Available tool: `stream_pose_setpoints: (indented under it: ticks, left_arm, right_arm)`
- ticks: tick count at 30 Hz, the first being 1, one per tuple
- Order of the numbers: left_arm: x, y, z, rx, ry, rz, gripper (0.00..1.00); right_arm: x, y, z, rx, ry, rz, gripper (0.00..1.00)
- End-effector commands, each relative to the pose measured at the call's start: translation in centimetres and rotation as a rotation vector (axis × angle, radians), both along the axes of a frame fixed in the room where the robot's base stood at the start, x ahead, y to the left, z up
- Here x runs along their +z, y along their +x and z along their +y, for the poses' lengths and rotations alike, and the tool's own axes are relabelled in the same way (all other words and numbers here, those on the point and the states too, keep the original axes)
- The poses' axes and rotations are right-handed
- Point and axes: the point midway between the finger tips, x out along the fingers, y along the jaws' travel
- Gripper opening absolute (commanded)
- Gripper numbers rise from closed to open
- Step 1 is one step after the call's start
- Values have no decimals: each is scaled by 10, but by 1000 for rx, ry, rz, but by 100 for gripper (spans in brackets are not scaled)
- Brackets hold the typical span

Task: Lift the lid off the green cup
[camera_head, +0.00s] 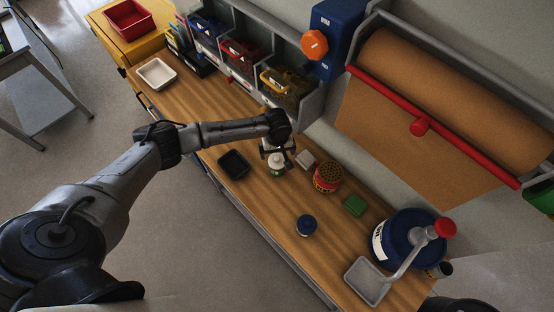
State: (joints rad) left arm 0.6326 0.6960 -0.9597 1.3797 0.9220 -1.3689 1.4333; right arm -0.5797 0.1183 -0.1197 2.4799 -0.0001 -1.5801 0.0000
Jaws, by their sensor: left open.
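The green cup (279,173) stands on the wooden bench below my left gripper. Its pale lid (275,159) is on top, and only a little green shows beneath it. My left gripper (278,154) points down over the lid, with its fingers open and close to it. I cannot tell whether the fingers touch the lid, and the gripper hides part of it. My right gripper does not show.
Near the cup are a black tray (234,165), a small pale block (306,160) and a red-yellow can with a perforated top (328,177). A dark blue jar (306,226), a green block (354,205) and a blue drum (408,233) stand further right. Storage bins (240,52) line the back.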

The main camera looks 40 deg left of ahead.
Motion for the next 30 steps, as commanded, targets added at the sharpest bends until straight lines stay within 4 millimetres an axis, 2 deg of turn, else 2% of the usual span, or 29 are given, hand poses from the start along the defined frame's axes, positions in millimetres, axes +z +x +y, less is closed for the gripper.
stream_pose_setpoints:
  ticks: [4, 12, 16, 23, 30]
  left_arm:
    - [-11, 0, 1, 1, 0, 2, 100]
    - [-45, 0, 2, 1, -1, 2, 100]
    - [-52, 0, 2, 1, 0, 2, 100]
    - [-52, 0, 2, 0, 0, 1, 100]
    - [-52, 0, 2, 0, 0, 1, 79]
  right_arm:
    - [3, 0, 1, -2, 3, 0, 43]
    - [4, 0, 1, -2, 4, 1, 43]
    - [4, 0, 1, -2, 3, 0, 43]
    - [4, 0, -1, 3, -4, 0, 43]
    - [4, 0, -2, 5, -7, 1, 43]
